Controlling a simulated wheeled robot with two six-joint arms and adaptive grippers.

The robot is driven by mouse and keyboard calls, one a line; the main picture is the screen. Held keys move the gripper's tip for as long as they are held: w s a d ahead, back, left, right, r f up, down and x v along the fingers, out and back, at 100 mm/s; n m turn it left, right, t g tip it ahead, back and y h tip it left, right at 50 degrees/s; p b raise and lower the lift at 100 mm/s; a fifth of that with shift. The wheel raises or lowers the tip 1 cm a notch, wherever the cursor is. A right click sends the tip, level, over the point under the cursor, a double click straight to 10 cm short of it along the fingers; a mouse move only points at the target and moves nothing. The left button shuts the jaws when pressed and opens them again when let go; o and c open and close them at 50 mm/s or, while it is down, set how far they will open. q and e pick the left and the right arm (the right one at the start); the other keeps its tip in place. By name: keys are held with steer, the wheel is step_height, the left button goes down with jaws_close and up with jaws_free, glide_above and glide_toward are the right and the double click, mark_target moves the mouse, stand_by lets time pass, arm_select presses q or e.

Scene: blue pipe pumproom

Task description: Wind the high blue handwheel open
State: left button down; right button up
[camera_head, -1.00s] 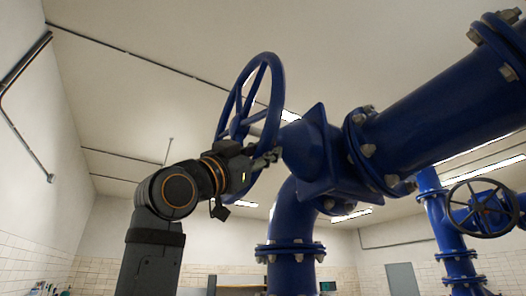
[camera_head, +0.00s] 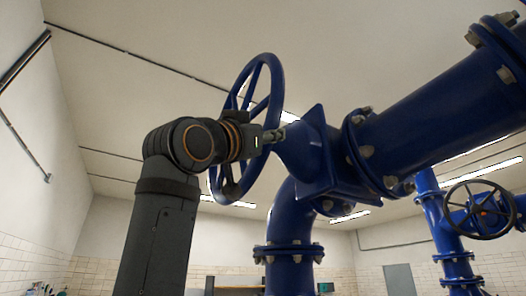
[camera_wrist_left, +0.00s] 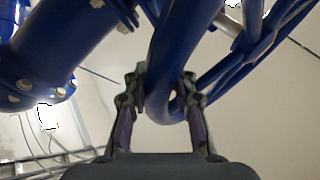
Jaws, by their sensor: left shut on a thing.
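The high blue handwheel (camera_head: 277,92) stands tilted on edge at the middle of the head view, left of the blue valve body (camera_head: 308,145). My left gripper (camera_head: 277,134) is at the side of its rim facing the valve, roughly mid-height. In the left wrist view the rim (camera_wrist_left: 176,60) runs between the two fingers of my left gripper (camera_wrist_left: 160,105), which is shut on it. Spokes show at the upper right of that view. My left wrist and forearm hide part of the wheel's left side in the head view. My right gripper is not in view.
A thick blue flanged pipe (camera_head: 430,115) runs from the valve to the upper right, and another pipe (camera_head: 290,220) goes down below it. The space left of my arm is open.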

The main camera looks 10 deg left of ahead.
mark_target(274, 94)
arm_select(q)
steer(key=r+n+y, duration=0.1)
steer(key=s+d+r+n+y, duration=0.1)
steer(key=s+r+n+y, duration=0.1)
steer(key=r+n, duration=0.1)
steer(key=shift+d+t, duration=0.15)
steer(key=shift+t, duration=0.15)
steer(key=shift+s+d+r+n+y, duration=0.15)
steer(key=shift+r+n+y, duration=0.2)
steer(key=shift+r+n, duration=0.2)
steer(key=shift+s+d+r+n+y, duration=0.15)
steer(key=shift+r+n+y, duration=0.15)
steer(key=shift+r+n, duration=0.25)
steer(key=shift+s+r+n+y, duration=0.15)
steer(key=shift+r+n+y, duration=0.25)
steer(key=shift+r, duration=0.25)
steer(key=c, duration=1.1)
jaws_free()
steer(key=v, duration=1.2)
steer(key=shift+r, duration=0.2)
